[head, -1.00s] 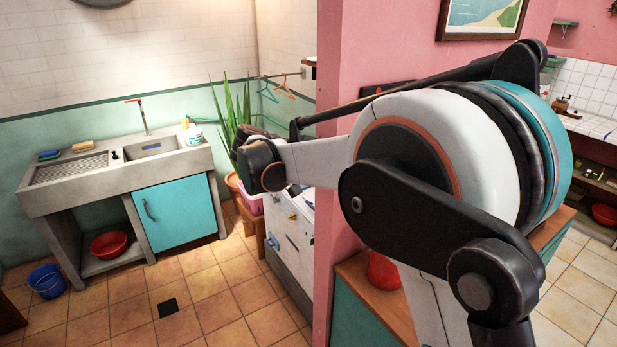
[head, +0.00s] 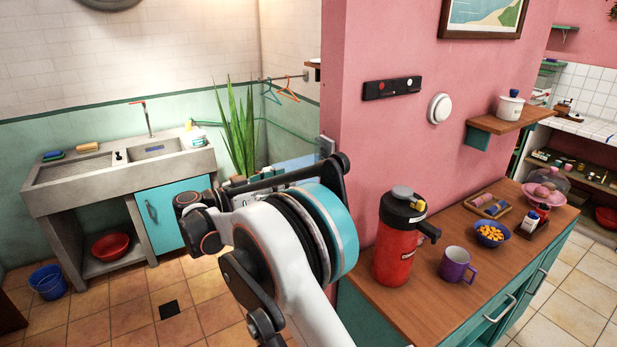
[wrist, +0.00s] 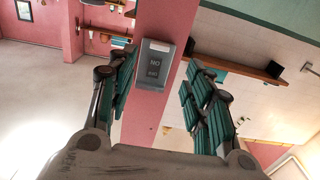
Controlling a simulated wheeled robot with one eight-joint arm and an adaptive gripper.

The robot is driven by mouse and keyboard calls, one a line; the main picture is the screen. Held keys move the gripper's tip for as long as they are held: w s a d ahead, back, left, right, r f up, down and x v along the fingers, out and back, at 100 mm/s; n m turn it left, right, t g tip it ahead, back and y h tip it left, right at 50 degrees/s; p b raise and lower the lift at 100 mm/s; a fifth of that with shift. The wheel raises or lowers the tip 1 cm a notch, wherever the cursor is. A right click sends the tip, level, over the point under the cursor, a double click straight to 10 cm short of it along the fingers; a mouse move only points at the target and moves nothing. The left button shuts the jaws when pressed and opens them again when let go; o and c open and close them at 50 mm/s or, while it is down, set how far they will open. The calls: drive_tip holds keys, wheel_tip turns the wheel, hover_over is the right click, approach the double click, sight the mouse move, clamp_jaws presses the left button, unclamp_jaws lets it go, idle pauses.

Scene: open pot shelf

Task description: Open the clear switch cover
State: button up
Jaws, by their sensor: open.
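A grey switch box (wrist: 153,66) is fixed to the pink wall end in the wrist view. It has dark lettering on its face and a pale patch near its top. I cannot make out the outline of the clear cover or whether it is raised. My gripper (wrist: 160,72) is open and empty, its two green-padded fingers on either side of the box in the picture, with no contact visible. In the head view my arm hides most of the gripper and the box. A pale, see-through bluish panel (head: 303,160) shows beside the wall edge; I cannot tell what it is.
A wooden counter (head: 460,270) at right holds a red flask (head: 398,240), a purple mug (head: 457,265) and a bowl (head: 490,235). A plant (head: 238,125) and a concrete sink (head: 90,185) stand left. Open tiled floor lies between.

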sight(315, 173)
drive_tip(key=b+x, duration=0.1)
drive_tip(key=x, duration=0.8)
drive_tip(key=shift+w+d, duration=0.1)
clamp_jaws()
